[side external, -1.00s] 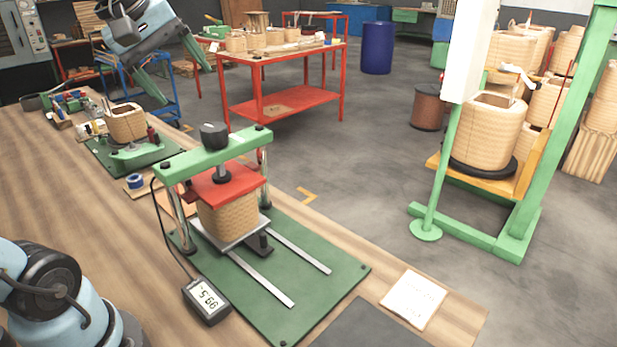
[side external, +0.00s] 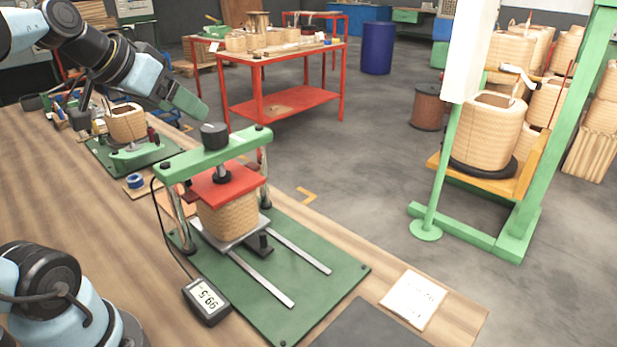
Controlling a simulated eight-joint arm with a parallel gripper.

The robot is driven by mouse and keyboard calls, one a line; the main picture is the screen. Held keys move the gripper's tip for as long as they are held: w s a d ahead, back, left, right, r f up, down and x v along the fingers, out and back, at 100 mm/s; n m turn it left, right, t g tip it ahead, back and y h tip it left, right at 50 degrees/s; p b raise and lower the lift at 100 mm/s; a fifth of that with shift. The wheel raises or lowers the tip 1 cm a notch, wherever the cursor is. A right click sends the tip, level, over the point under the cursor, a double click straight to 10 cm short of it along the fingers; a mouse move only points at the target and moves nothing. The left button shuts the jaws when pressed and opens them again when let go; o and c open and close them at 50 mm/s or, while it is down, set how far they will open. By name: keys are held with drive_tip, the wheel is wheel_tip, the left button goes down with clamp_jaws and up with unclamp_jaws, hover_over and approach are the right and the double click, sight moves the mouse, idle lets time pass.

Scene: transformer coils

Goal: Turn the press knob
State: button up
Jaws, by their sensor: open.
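The black press knob (side external: 214,136) stands on top of the green crossbar (side external: 205,157) of the press. Below it, a red plate (side external: 230,182) rests on a wound tan coil (side external: 230,215) on the press's green base. My gripper (side external: 196,108), with green fingers, is open and empty. Its fingertips are just above and left of the knob in the picture, and I see no contact. The fingers nearly overlap from this side, so the gap between them is hard to see.
A readout box (side external: 206,300) is cabled to the press. Another coil (side external: 126,122) on a green fixture, small tools and a blue tape roll (side external: 135,181) lie to the left on the bench. A white paper (side external: 413,299) lies at front right. A red table (side external: 280,98) stands behind.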

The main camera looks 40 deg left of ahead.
sight(213, 127)
drive_tip(key=shift+x, duration=5.05)
drive_tip(key=shift+c, duration=0.3)
drive_tip(key=c, duration=0.9)
